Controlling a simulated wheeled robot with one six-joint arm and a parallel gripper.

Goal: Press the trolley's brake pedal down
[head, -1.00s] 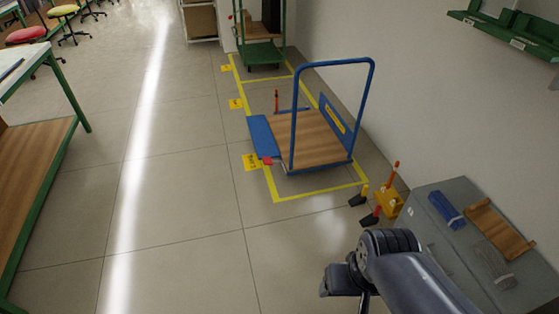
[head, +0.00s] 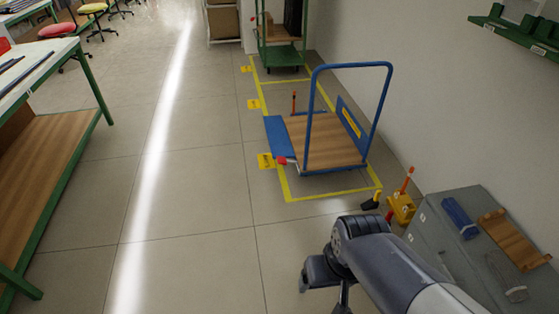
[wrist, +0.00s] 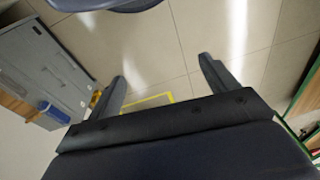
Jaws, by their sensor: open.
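The trolley (head: 325,143) stands in the head view, right of centre, inside a yellow floor outline. It has a wooden deck and a blue tube handle (head: 349,66). A small red pedal (head: 282,160) sticks out low at its near left corner, close to the floor. My gripper (wrist: 162,92) shows in the wrist view with its two fingers apart, open and empty, pointing over bare floor. In the head view my arm is at the lower right, in front of the trolley and well apart from it; the fingertips are hardly visible there.
A grey cabinet (head: 455,228) with a blue item and a wooden board on top stands at the right. Yellow wheel chocks (head: 401,207) lie beside it. A green-framed bench (head: 50,165) is at the left. A green cart (head: 281,55) stands behind. The floor left of the trolley is clear.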

